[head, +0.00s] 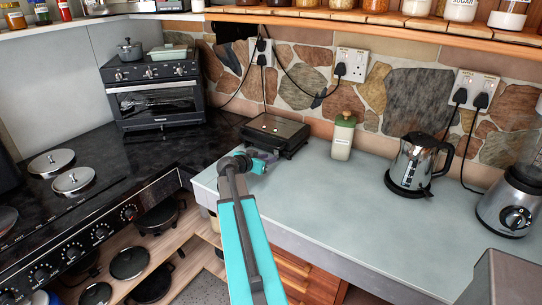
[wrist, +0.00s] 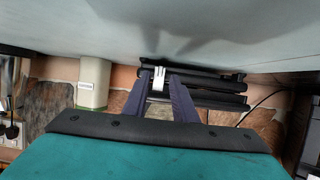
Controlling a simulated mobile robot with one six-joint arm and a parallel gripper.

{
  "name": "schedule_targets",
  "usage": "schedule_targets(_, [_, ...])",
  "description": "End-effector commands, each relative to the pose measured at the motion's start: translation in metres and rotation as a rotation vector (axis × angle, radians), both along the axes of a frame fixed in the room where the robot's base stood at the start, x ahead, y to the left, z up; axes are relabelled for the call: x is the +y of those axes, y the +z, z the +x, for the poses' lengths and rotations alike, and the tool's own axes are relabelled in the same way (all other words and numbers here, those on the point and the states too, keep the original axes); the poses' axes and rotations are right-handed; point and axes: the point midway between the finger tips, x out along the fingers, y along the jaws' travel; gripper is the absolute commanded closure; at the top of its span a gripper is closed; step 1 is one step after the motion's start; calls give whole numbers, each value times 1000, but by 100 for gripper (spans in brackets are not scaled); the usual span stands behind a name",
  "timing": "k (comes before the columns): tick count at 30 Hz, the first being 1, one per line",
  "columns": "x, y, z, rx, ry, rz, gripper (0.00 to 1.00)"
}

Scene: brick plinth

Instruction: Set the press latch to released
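The press (head: 275,132) is a dark, flat-lidded appliance on the grey counter, against the stone wall. Its lid looks shut. In the wrist view, which looks upside down, the press (wrist: 215,86) is straight ahead. A small white latch (wrist: 158,79) shows at its front edge. My gripper (head: 262,160) is at the front of the press in the head view. In the wrist view my gripper (wrist: 158,75) has its two dark fingers apart, one on each side of the latch. I cannot tell whether either finger touches it. My gripper hides the latch in the head view.
A green-lidded bottle (head: 343,136) stands just right of the press. A steel kettle (head: 412,165) and a blender (head: 512,203) stand further right. A toaster oven (head: 158,95) is at the left. Cords (head: 263,85) hang behind the press. The counter's front middle is clear.

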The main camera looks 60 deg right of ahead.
Motion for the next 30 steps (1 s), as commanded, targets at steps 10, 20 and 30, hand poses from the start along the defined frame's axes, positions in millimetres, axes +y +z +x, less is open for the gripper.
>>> schedule_targets(10, [-24,-10,0,0,1,0,75])
schedule_targets(20, [-25,-11,0,0,1,0,75])
schedule_targets(30, [-33,-11,2,-1,2,0,100])
